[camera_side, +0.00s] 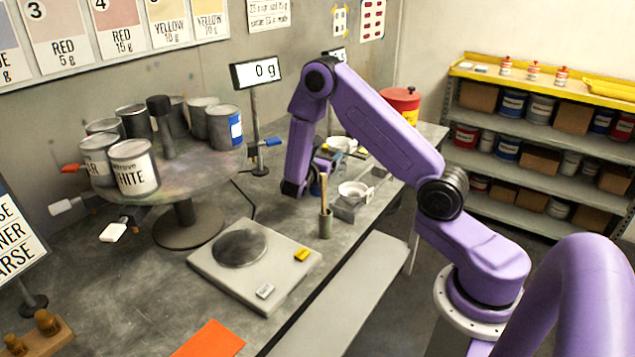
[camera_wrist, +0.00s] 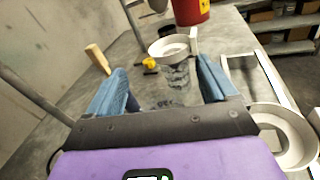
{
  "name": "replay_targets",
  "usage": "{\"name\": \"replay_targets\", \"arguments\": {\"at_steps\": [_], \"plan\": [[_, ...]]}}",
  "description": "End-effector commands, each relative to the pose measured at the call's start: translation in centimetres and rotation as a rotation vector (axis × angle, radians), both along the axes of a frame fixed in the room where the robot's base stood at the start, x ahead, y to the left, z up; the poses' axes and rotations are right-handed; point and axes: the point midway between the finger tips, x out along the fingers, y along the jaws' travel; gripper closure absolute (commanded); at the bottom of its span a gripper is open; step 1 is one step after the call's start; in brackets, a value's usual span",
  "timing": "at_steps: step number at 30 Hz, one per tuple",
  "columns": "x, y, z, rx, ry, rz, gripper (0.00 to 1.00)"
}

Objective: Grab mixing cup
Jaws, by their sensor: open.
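The fingers are spread apart and nothing is held. I cannot tell whether the cup's near side is inside the gap. In the side view my gripper (camera_side: 325,166) is low over the back of the bench, and a pale cup-like thing (camera_side: 342,143) shows just beyond it, partly hidden.
A white bowl (camera_side: 355,191) sits on a metal stand close to my gripper; its rim also shows in the wrist view (camera_wrist: 285,137). A red container (camera_side: 402,101) stands behind. A pot with a stick (camera_side: 325,224) and a scale (camera_side: 255,265) are nearer.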

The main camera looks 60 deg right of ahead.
Motion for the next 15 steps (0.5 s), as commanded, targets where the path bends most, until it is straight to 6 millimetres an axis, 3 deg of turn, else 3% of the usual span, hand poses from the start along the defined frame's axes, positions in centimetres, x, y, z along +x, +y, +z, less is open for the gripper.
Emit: {"name": "replay_targets", "arguments": {"at_steps": [6, 15], "plan": [[0.8, 1.3, -1.5, -0.08, 0.057, 0.143, 0.14], [0.9, 1.4, -3.6, -0.084, 0.061, 0.153, 0.14]]}}
